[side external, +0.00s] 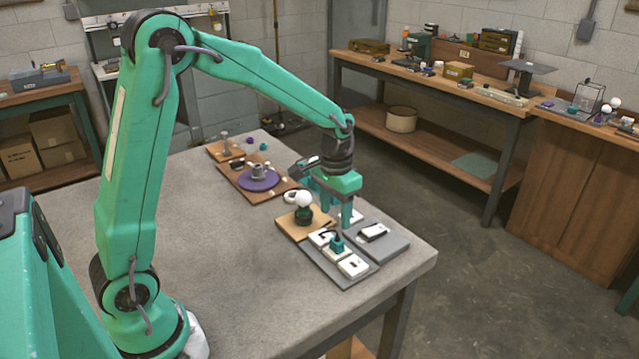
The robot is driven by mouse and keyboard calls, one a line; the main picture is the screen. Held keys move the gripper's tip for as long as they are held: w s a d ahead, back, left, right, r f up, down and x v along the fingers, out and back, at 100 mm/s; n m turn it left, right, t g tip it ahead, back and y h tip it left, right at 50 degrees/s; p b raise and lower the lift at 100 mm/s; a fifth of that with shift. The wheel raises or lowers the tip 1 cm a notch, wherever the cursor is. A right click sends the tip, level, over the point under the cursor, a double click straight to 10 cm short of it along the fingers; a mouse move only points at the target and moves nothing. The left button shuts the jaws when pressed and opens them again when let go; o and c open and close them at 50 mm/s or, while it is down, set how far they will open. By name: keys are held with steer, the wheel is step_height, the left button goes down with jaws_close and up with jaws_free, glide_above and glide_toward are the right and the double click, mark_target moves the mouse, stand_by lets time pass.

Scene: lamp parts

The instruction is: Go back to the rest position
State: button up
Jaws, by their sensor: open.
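My gripper (337,210) is open at the end of my green arm, pointing down above the right part of the grey table (215,275). The bulb sits on a dark green base (304,216) on a small wooden board (287,223). I see nothing clearly held between the fingers. A white piece shows beside the right finger, but I cannot tell whether they touch.
A grey plate (318,262) in front carries white blocks and a teal plug (337,243). Another grey plate (392,244) holds a white and black piece (373,231). Behind, a purple disc (259,182) lies on a wooden board (229,176). The table's left front is clear.

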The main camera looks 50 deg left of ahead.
steer(key=s+d+r+t, duration=0.1)
steer(key=s+r+t, duration=0.1)
steer(key=s+r, duration=0.4)
steer(key=s+d+r+t, duration=0.1)
steer(key=s+r+t, duration=0.2)
steer(key=s, duration=1)
step_height(320, 180, up, 4)
steer(key=shift+s+d+f, duration=0.2)
steer(key=shift+s, duration=0.1)
